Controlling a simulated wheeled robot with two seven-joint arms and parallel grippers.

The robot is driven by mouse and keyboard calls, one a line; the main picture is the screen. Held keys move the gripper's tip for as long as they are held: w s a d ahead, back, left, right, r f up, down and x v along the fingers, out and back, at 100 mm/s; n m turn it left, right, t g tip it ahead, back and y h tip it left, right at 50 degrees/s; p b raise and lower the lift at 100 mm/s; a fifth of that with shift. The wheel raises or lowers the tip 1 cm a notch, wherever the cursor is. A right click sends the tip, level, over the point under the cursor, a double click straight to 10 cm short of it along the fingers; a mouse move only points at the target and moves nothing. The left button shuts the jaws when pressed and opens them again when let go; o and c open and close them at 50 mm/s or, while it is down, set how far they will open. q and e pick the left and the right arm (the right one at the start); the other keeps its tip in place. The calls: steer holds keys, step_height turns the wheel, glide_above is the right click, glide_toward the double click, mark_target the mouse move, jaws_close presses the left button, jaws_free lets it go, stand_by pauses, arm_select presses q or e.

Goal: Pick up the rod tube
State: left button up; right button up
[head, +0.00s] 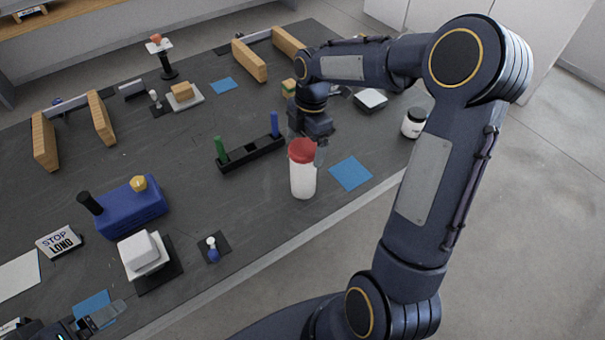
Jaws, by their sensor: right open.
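A black rack (252,153) lies on the dark table with a green upright rod (220,146) at its left end and a blue upright rod (274,125) at its right end. A white cylinder with a red cap (302,179) stands upright just in front of it. I cannot tell for certain which of these is the rod tube. My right gripper (308,150) points down, open, just behind and right of the red cap, which partly hides its fingers. I cannot tell if it touches the cylinder. My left gripper (101,314) is low at the left edge, its fingers only partly clear.
A blue mat (350,174) lies right of the cylinder, with a white jar (414,123) farther right. A blue box (130,208), a white block (143,252) and a small blue-and-white piece (212,250) stand left and front. Wooden racks (101,118) stand farther back.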

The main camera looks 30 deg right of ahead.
mark_target(303, 173)
steer(key=f, duration=0.3)
steer(key=shift+a+f, duration=0.2)
steer(key=shift+a, duration=0.05)
steer(key=shift+s, duration=0.1)
steer(key=shift+c, duration=0.2)
steer(key=c, duration=1.4)
steer(key=shift+r, duration=0.1)
steer(key=shift+c, duration=0.6)
steer(key=shift+r, duration=0.1)
